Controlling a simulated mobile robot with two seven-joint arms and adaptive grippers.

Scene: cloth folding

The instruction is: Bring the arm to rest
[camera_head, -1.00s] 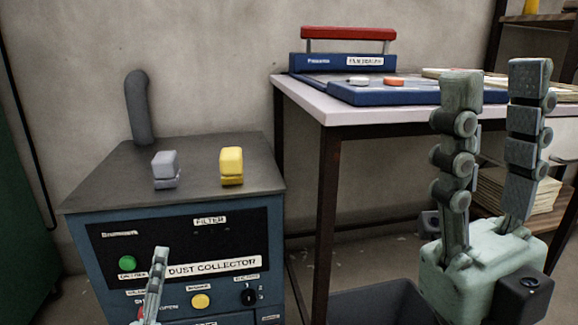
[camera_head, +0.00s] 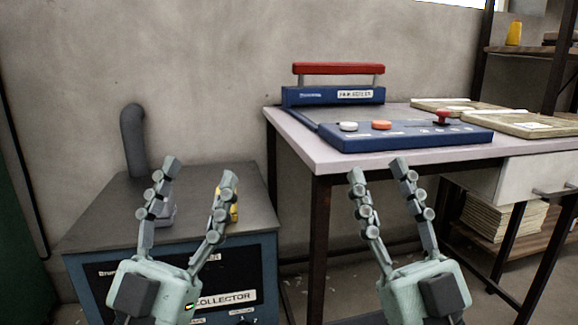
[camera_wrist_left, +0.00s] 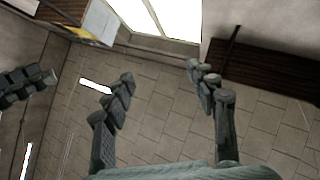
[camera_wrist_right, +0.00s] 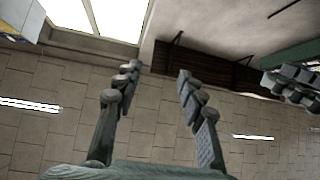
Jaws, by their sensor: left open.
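My left gripper (camera_head: 198,172) points upward at the left of the head view, in front of the dust collector. Its fingers are spread with nothing between them, and they also show open in the left wrist view (camera_wrist_left: 162,78). My right gripper (camera_head: 376,170) points upward near the middle, in front of the table with the film sealer. Its fingers are apart and empty, also in the right wrist view (camera_wrist_right: 158,75). Both grippers are raised at similar height, apart from each other.
The dust collector (camera_head: 85,215) carries a grey pipe (camera_head: 133,135), a grey block (camera_head: 166,212) and a yellow block (camera_head: 233,212), both partly hidden by my left gripper. The table (camera_head: 300,145) holds the blue film sealer (camera_head: 400,140). A shelf with paper stacks (camera_head: 500,228) stands right.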

